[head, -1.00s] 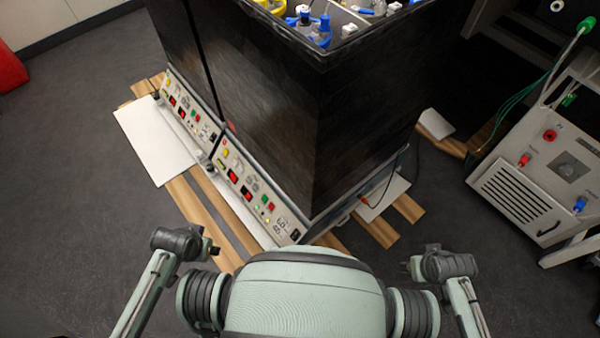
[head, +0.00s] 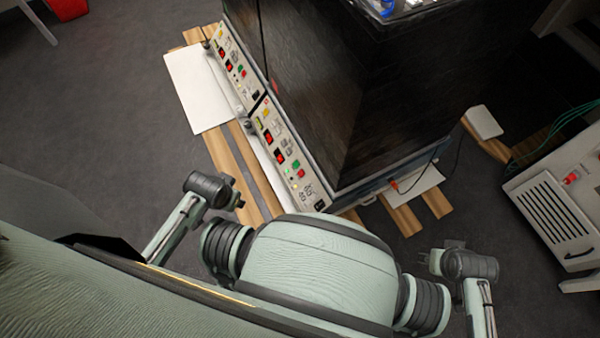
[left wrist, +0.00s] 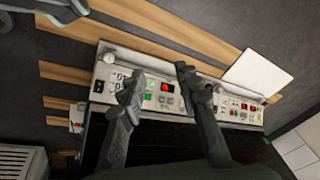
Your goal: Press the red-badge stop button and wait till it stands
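A black shaker cabinet (head: 320,70) carries two pale control panels along its lower front edge, a far panel (head: 231,62) and a near panel (head: 315,197). Both have small red and green buttons and red displays. A red button (head: 299,174) shows beside a green one on the near panel. A small red spot (head: 274,87) shows above the panels; I cannot tell which button it marks. My left gripper (head: 238,205) is short of the near panel, touching nothing. In the left wrist view its fingers (left wrist: 157,80) are apart and empty, across the panels. My right gripper (head: 432,260) is away from the panels; its opening is unclear.
White boards (head: 197,88) and wooden planks (head: 235,160) lie on the dark floor around the cabinet. A light box with a vent grille (head: 548,208) and green tubes stands at the right. A red object (head: 67,7) is at the top left. The floor at left is open.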

